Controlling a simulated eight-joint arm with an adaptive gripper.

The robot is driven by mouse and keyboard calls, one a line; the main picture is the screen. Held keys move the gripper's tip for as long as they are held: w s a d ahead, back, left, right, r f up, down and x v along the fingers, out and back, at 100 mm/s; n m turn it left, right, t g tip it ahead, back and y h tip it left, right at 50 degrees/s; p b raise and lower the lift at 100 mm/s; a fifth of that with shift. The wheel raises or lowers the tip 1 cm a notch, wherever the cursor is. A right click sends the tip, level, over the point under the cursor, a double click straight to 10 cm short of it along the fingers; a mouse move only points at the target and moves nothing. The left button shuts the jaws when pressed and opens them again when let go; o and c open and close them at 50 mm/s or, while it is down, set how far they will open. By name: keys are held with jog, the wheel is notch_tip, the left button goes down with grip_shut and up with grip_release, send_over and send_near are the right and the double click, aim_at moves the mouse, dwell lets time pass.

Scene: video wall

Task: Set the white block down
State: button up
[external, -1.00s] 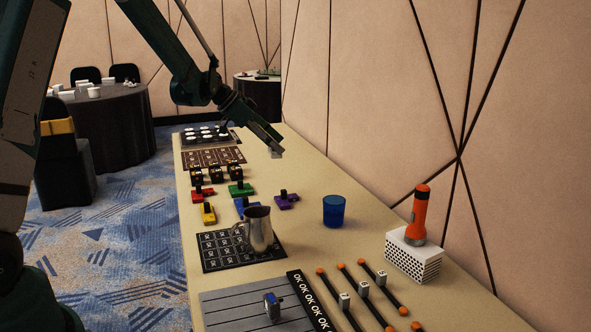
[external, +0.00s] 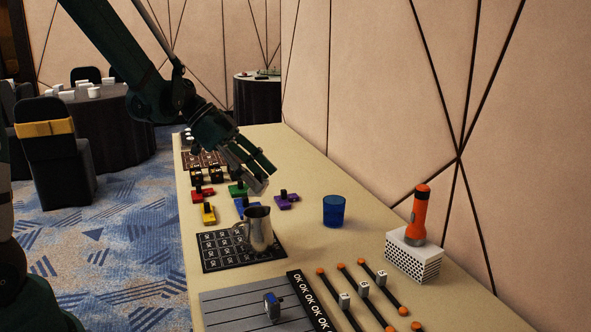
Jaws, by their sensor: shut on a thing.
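My gripper (external: 262,178) is above the table, over the coloured pieces and just behind the metal pitcher. It points down to the right. It is shut on a small pale thing, which looks like the white block (external: 256,187), at its fingertips. The fingers partly hide the block, and its edges are hard to make out. It appears to be held above the table top rather than resting on it.
A metal pitcher (external: 258,230) stands on a black grid mat (external: 215,257). Red (external: 197,194), yellow (external: 209,215) and purple (external: 287,202) pieces lie nearby. A blue cup (external: 334,211) stands right. An orange flashlight (external: 419,215) stands on a white perforated box (external: 405,259). Table between cup and wall is clear.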

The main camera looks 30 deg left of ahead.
jog(key=s+d+f+m+g+b, duration=0.1)
jog(key=s+d, duration=0.1)
jog(key=s, duration=0.8)
jog(key=s+d+f+m+g, duration=0.1)
jog(key=s+d+m, duration=0.1)
jog(key=s, duration=0.7)
jog(key=shift+h, duration=0.3)
jog(key=shift+s+d+f, duration=0.1)
jog(key=shift+s+f, duration=0.2)
jog(key=shift+f, duration=0.5)
jog(key=shift+s+d+f, duration=0.15)
jog(key=shift+s+f, duration=0.2)
jog(key=shift+f, duration=0.45)
jog(key=shift+s+d+f, duration=0.1)
jog(key=shift+s+f, duration=0.2)
jog(key=shift+f, duration=0.5)
jog(key=shift+f, duration=0.1)
jog(key=shift+f+b, duration=1.2)
jog(key=shift+f, duration=1.65)
jog(key=shift+f, duration=0.15)
jog(key=shift+f+b, duration=0.85)
jog(key=shift+f, duration=1.1)
jog(key=shift+f, duration=0.15)
